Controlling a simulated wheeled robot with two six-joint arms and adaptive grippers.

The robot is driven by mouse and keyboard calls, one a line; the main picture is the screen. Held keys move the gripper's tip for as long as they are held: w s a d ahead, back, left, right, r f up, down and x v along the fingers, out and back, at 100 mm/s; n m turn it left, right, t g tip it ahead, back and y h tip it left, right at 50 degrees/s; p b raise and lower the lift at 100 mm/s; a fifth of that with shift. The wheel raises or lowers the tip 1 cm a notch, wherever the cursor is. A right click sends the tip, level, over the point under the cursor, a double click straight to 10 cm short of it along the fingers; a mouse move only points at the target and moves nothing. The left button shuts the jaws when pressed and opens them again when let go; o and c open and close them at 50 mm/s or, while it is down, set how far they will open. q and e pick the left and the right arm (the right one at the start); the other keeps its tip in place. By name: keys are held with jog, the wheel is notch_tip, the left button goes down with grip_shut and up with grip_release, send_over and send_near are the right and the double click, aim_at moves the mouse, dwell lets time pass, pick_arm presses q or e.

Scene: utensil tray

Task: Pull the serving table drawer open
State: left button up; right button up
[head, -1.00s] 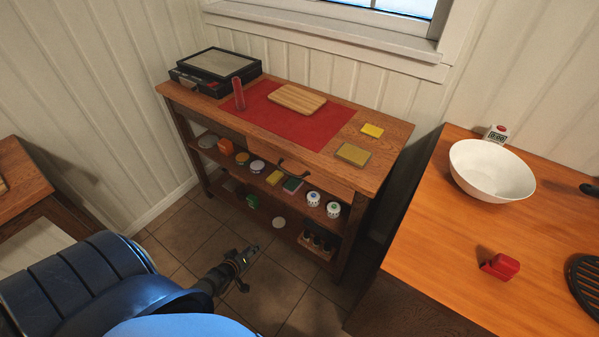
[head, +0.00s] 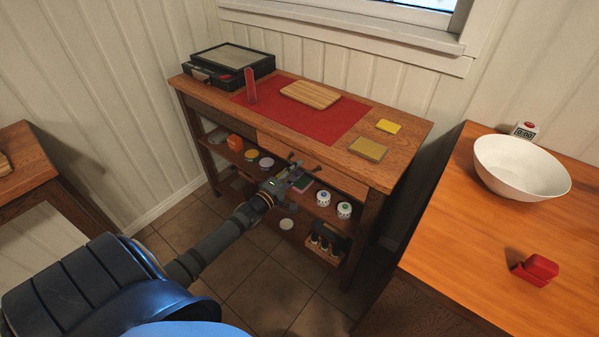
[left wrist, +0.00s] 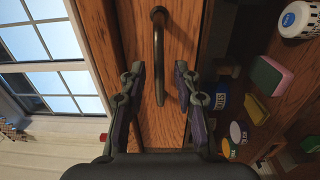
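The wooden serving table (head: 405,158) stands against the wall, with a drawer (head: 335,178) under its top on the right. The drawer front also shows in the left wrist view (left wrist: 178,30). Its dark bar handle (head: 312,168) shows in the left wrist view (left wrist: 159,55) as a curved bar between my open fingers. My left gripper (head: 290,170) is in front of the drawer, its fingers (left wrist: 159,85) on either side of the handle and apart from it. The drawer appears closed. My right gripper is not in view.
On the table top are a red mat (head: 290,118), a cutting board (head: 310,95), yellow sponges (head: 388,126) and a black box (head: 232,60). Jars (head: 343,210) stand on the shelf below. A counter (head: 450,225) with a white bowl (head: 520,168) is at the right.

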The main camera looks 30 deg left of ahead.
pick_arm(q)
jog(key=shift+w, duration=0.85)
jog(key=shift+d, duration=0.1)
grip_shut()
